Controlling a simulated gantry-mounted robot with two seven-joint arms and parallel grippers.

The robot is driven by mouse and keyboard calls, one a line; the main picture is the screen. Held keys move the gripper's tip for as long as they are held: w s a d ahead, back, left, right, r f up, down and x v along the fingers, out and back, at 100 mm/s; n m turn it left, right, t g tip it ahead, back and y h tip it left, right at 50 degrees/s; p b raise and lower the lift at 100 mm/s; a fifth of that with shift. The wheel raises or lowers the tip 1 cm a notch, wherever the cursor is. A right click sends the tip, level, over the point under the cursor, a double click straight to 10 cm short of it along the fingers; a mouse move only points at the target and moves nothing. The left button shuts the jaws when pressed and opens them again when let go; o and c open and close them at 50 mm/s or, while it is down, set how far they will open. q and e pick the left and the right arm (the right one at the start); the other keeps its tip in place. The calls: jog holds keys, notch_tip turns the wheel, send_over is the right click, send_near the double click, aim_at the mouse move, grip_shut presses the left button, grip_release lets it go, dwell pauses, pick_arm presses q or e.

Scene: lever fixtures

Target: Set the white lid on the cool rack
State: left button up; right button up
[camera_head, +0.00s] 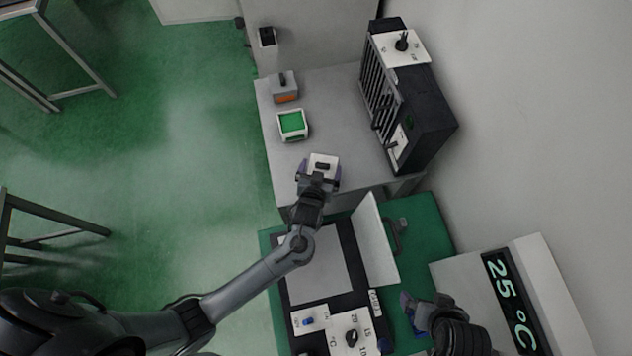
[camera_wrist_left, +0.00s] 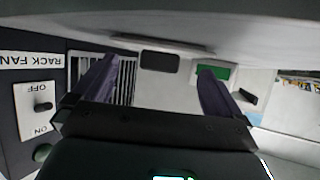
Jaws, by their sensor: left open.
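A small white square piece with a dark knob, which looks like the white lid (camera_head: 323,159), is at the near end of the grey counter in the head view. My left gripper (camera_head: 319,172) is right at it, open, with its purple fingers at either side. I cannot tell whether they touch it. In the left wrist view the left gripper (camera_wrist_left: 152,88) is open, and I see no clear lid between the fingers. A black slatted rack (camera_head: 425,110) stands at the counter's right; its panel marked RACK FAN (camera_wrist_left: 38,105) shows in the wrist view. My right gripper (camera_head: 418,312) is at lower right.
A white box with a green top (camera_head: 292,124) and a grey box with an orange patch (camera_head: 285,90) stand on the grey counter (camera_head: 325,105). A 25 °C display (camera_head: 510,300) is at lower right.

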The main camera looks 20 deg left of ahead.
pick_arm(q)
jog(key=v, duration=0.9)
jog(key=s+a+r+m+g+h, duration=0.1)
jog(key=s+a+r+m+g, duration=0.1)
jog(key=s, duration=0.6)
jog(key=s+a+r+m+g+h, duration=0.1)
jog(key=s+a+r+m+g, duration=0.1)
jog(key=s+a+r+g, duration=0.2)
jog(key=s+a+g, duration=0.2)
jog(key=s+g, duration=0.1)
jog(key=s, duration=0.1)
jog(key=shift+a+r+h+p, duration=0.25)
jog(key=shift+a+h+p, duration=0.05)
jog(key=shift+h+p, duration=0.1)
jog(key=shift+s, duration=0.15)
